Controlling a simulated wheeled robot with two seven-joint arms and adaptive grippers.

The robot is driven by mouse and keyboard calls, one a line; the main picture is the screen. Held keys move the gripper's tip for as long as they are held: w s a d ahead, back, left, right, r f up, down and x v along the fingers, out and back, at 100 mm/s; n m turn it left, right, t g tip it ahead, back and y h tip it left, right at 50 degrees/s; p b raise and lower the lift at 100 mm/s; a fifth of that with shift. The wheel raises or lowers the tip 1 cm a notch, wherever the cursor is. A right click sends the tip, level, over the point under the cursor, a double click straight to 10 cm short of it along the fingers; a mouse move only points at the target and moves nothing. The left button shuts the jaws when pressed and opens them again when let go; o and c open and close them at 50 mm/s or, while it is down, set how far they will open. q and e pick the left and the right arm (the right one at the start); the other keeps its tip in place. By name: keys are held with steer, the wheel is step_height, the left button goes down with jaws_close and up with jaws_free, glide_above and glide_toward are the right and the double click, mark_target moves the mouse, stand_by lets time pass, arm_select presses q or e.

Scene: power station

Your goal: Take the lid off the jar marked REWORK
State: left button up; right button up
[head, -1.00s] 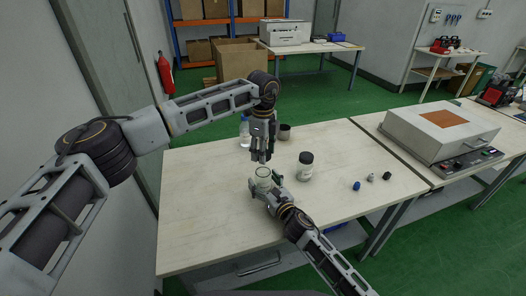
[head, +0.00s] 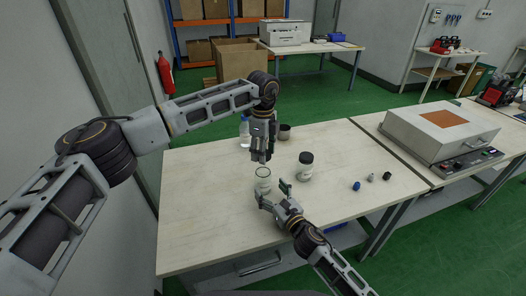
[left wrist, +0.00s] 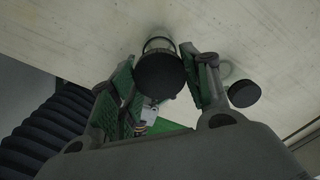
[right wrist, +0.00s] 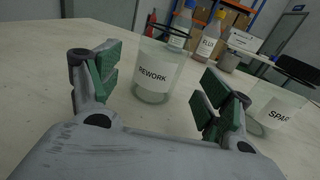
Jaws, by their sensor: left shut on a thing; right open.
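The jar marked REWORK (head: 263,184) stands upright on the table, its rim open. Its label faces my right gripper in the right wrist view (right wrist: 155,75). My left gripper (head: 262,154) is above the jar, shut on a round black lid (left wrist: 160,76). In the left wrist view the lid sits between its fingers, apart from the jar (left wrist: 158,44) beyond. My right gripper (head: 273,192) is open and empty, just in front of the jar and to its right; its fingers (right wrist: 157,88) do not touch the jar.
A black-lidded jar (head: 305,170) stands to the right; its label (right wrist: 279,115) is cut off, reading "SPAR". Bottles (right wrist: 208,38) and a grey cup (head: 284,132) stand behind. Small items (head: 357,186) lie at right. The table's left front (head: 200,225) is clear.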

steer(key=shift+v, duration=3.35)
steer(key=shift+s, duration=0.15)
